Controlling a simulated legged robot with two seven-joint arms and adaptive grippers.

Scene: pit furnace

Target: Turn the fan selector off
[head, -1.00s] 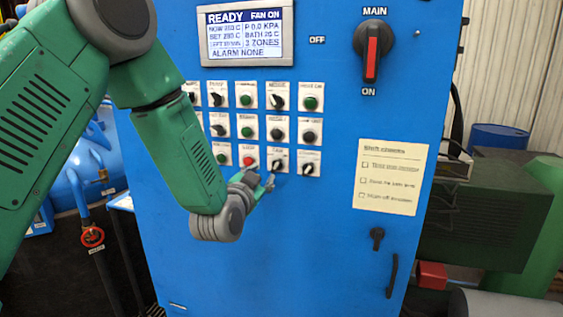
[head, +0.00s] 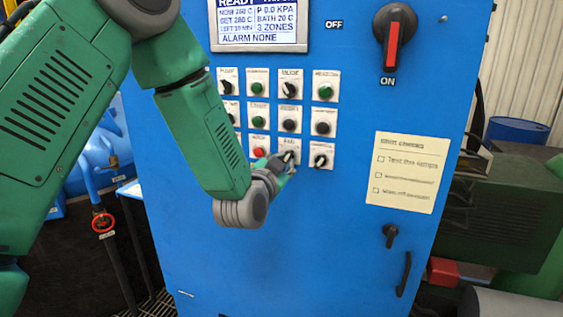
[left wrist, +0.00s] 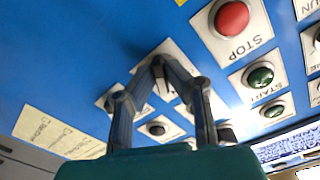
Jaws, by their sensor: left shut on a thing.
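The fan selector (head: 290,151) is a small dark knob on a white plate in the lower row of the blue control panel. My left gripper (head: 284,163) is at this plate, with its fingers closed on the knob and partly hiding it. In the left wrist view the fingers (left wrist: 158,65) meet in front of the white selector plate (left wrist: 170,46), and the knob between them is mostly hidden. I cannot make out which way the knob points. My right gripper is not in view.
The red stop button (head: 259,152) sits just left of the selector, and another black selector (head: 321,160) just right. More buttons and knobs fill the rows above. A large main switch (head: 394,40) is at upper right. A paper checklist (head: 408,172) hangs further right.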

